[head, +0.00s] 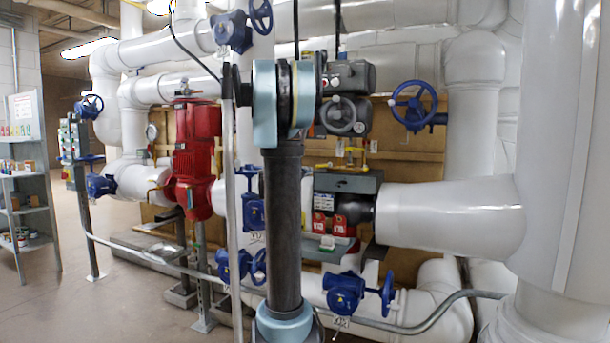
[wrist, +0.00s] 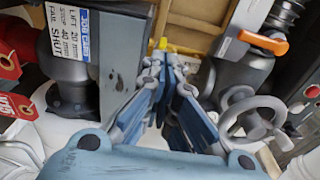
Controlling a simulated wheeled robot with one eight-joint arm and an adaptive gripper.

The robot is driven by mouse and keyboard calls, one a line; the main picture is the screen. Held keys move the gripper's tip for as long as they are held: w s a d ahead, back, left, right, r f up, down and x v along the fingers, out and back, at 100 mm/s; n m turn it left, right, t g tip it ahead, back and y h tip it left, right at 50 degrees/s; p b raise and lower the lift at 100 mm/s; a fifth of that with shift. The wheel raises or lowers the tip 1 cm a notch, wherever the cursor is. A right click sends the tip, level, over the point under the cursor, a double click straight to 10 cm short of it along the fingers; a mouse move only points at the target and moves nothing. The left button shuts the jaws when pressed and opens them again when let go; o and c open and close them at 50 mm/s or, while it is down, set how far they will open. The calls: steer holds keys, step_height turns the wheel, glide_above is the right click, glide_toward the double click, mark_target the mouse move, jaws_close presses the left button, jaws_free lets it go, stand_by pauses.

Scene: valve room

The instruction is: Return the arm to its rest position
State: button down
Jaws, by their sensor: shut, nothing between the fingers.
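My gripper (wrist: 165,62) shows in the wrist view with its blue-grey fingers together and nothing between them. Its tips are in front of a tan panel (wrist: 196,24), between a grey box with a printed label (wrist: 78,38) on the left and a grey handwheel (wrist: 250,118) on the right. I cannot tell how far the tips are from these. In the head view my arm, a dark link with pale blue joints, stands upright in the middle. My gripper is not visible there.
In the head view, the grey actuator (head: 352,78) and grey cabinet (head: 345,184) are just right of my arm. A red pump (head: 195,155) and blue valve (head: 232,28) are left. White pipes (head: 450,212) fill the right. Open floor (head: 130,305) and a shelf (head: 30,208) lie left.

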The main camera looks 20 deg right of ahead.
stand_by(0.3)
steer(key=s+a+f+n+t+y, duration=0.1)
steer(key=s+a+n+t+y, duration=0.2)
steer(key=a+n+y, duration=0.75)
steer(key=s+a+n+t+y, duration=0.3)
steer(key=a+n, duration=0.4)
steer(key=a, duration=0.8)
steer(key=s+a+f+n+g+y, duration=0.4)
steer(key=s+a+f+n+g, duration=0.15)
steer(key=s+a+f, duration=0.5)
steer(key=s+d+f+n+g+h, duration=0.1)
steer(key=s+f+g, duration=0.4)
steer(key=s+f, duration=0.5)
steer(key=s+d+f+n+g+h, duration=0.2)
steer(key=s+d+f+n+g, duration=0.2)
steer(key=s+f, duration=0.6)
steer(key=s+d, duration=0.1)
steer(key=s, duration=0.6)
steer(key=shift+s+f+g, duration=0.25)
steer(key=shift+f+g, duration=0.1)
steer(key=shift+f, duration=0.05)
steer(key=shift+h, duration=0.25)
